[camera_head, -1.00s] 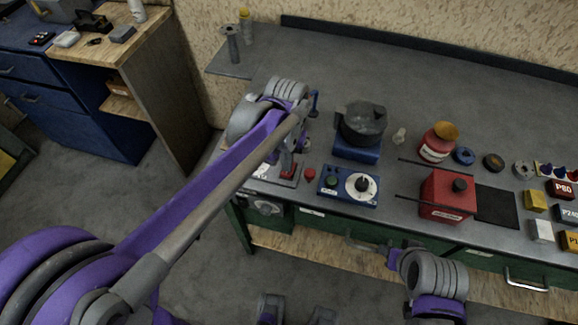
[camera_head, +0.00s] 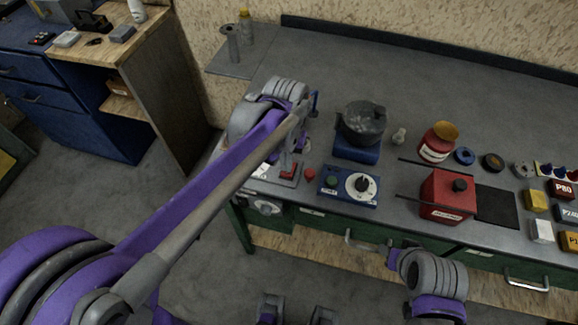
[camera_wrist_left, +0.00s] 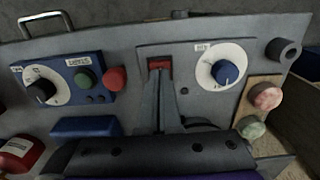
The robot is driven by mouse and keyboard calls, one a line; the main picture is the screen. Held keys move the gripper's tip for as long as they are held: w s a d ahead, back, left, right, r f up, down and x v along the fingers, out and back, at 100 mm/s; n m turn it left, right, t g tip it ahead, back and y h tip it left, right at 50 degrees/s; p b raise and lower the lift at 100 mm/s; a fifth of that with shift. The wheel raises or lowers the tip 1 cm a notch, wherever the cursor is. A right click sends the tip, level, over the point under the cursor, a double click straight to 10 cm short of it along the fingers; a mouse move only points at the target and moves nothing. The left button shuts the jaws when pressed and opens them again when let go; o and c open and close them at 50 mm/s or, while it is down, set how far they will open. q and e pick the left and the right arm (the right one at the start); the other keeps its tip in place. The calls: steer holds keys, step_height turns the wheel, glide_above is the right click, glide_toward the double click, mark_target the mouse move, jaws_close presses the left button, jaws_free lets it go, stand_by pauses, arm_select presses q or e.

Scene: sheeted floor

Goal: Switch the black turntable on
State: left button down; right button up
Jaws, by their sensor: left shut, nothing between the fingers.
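A dark round drum-like turntable (camera_head: 362,122) sits on a blue base (camera_head: 356,150) on the bench, and a blue block, likely this base, shows in the left wrist view (camera_wrist_left: 86,127). In front of it is a blue control box (camera_head: 348,186) with a black knob on a white dial and a green button; it also shows in the left wrist view (camera_wrist_left: 65,82). My left gripper (camera_wrist_left: 160,80) is shut, its tips at a red switch (camera_wrist_left: 159,64) in a grey panel. In the head view my arm partly hides this switch (camera_head: 290,171). My right gripper's fingers are unclear.
Beside the red switch are a white dial with a blue knob (camera_wrist_left: 226,71) and a red button (camera_wrist_left: 115,78). A red box (camera_head: 447,196) with dark rods, a red jar (camera_head: 436,147) and small blocks stand to the right. The bench's back is clear.

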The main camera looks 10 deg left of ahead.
arm_select(q)
steer(key=shift+f+b, duration=0.6)
steer(key=shift+f, duration=0.4)
arm_select(e)
steer(key=shift+s+f, duration=0.15)
steer(key=shift+f, duration=0.55)
arm_select(q)
steer(key=shift+r+p, duration=2.3)
steer(key=shift+r, duration=1.25)
arm_select(e)
steer(key=r, duration=0.1)
steer(key=w+r, duration=0.1)
steer(key=r, duration=0.3)
steer(key=shift+w+r, duration=0.25)
steer(key=shift+w, duration=0.05)
steer(key=shift+s, duration=0.1)
arm_select(q)
steer(key=s+a+f+t, duration=0.2)
steer(key=s+a, duration=0.1)
steer(key=s, duration=0.4)
steer(key=s+a+f+t, duration=0.2)
steer(key=s+a+t, duration=0.1)
steer(key=s, duration=0.3)
steer(key=shift+s+a+f, duration=0.25)
steer(key=shift+s+a, duration=0.05)
steer(key=shift+s, duration=0.05)
